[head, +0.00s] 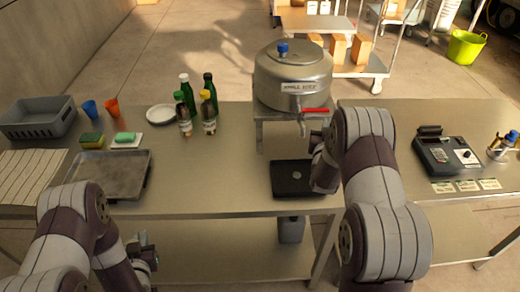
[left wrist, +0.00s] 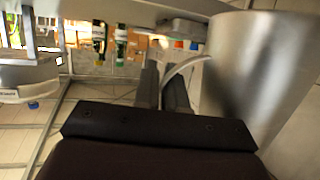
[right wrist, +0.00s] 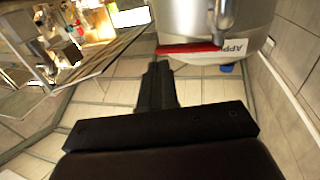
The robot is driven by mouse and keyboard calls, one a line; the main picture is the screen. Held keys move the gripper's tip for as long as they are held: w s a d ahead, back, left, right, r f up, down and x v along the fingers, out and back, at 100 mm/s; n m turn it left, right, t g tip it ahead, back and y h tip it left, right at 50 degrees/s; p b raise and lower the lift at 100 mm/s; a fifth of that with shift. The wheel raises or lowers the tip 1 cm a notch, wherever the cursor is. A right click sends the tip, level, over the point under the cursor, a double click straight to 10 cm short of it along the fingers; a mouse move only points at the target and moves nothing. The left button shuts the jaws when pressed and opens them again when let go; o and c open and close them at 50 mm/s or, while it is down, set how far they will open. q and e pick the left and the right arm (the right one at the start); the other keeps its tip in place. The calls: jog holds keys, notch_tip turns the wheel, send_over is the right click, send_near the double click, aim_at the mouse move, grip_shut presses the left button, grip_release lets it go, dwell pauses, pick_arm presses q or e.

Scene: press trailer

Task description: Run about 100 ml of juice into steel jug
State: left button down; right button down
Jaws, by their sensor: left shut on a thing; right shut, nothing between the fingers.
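The juice tank (head: 292,75) stands on a stand at the back of the bench, labelled apple juice. Its tap has a red lever (head: 315,111), pointing right, above a spout (head: 302,128). A black drip tray (head: 290,180) lies below. My left gripper (left wrist: 163,78) is shut on the handle (left wrist: 185,68) of the steel jug (left wrist: 250,75); in the head view it is low in front of the bench, with the jug not clearly visible. My right gripper (right wrist: 157,72) is shut and empty, close by the red lever (right wrist: 188,48); contact is unclear.
Green bottles (head: 185,118), a white plate (head: 161,114), a metal tray (head: 112,172), a sponge (head: 91,140), cups (head: 112,108) and a grey crate (head: 40,121) stand on the left. A dark device (head: 446,155) stands on the right-hand table. Bench space left of the drip tray is clear.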

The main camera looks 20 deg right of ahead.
jog(key=s+a+b, duration=0.2)
jog(key=s+b, duration=0.1)
jog(key=s, duration=0.7)
jog(key=shift+a+f, duration=0.15)
dwell(0.4)
